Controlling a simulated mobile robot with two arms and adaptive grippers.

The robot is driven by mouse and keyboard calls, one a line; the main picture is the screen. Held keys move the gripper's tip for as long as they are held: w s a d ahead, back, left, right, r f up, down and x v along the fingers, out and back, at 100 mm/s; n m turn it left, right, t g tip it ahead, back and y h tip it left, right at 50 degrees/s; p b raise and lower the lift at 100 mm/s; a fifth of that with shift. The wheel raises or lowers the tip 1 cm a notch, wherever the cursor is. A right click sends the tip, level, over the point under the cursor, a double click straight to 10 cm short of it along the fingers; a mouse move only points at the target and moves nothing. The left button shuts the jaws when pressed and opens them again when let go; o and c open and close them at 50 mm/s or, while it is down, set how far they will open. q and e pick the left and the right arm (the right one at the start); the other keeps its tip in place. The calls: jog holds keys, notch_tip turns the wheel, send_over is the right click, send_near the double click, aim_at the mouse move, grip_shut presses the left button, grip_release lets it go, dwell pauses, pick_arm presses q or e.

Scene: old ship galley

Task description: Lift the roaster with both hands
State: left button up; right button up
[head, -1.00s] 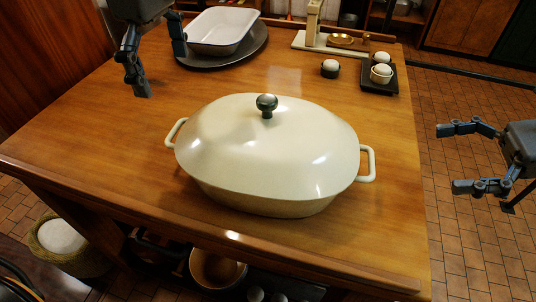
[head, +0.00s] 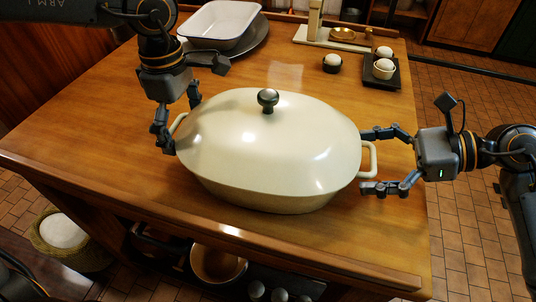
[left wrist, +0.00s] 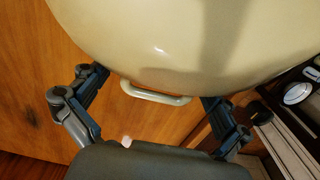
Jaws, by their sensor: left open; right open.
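The cream oval roaster (head: 262,150) stands on the wooden table with its lid on and a dark round knob (head: 267,98) on top. My left gripper (head: 178,122) is open at the left handle. In the left wrist view, that handle (left wrist: 155,94) lies between the open fingers of the left gripper (left wrist: 158,100), with no grip on it. My right gripper (head: 370,160) is open at the right handle (head: 370,160), with one finger on its far side and one on its near side. Whether any finger touches the roaster I cannot tell.
On the wooden table (head: 110,145), a white enamel dish (head: 222,22) on a dark tray stands at the back left. A scale (head: 330,38) and a black tray with eggs (head: 382,75) are at the back right. A basket (head: 65,235) sits on the floor below left.

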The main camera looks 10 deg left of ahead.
pick_arm(q)
jog(key=shift+f, duration=0.25)
pick_arm(e)
jog(key=shift+a, duration=0.25)
pick_arm(q)
jog(key=c, duration=1.8)
pick_arm(e)
jog(key=c, duration=1.8)
pick_arm(q)
jog(key=shift+r, duration=0.1)
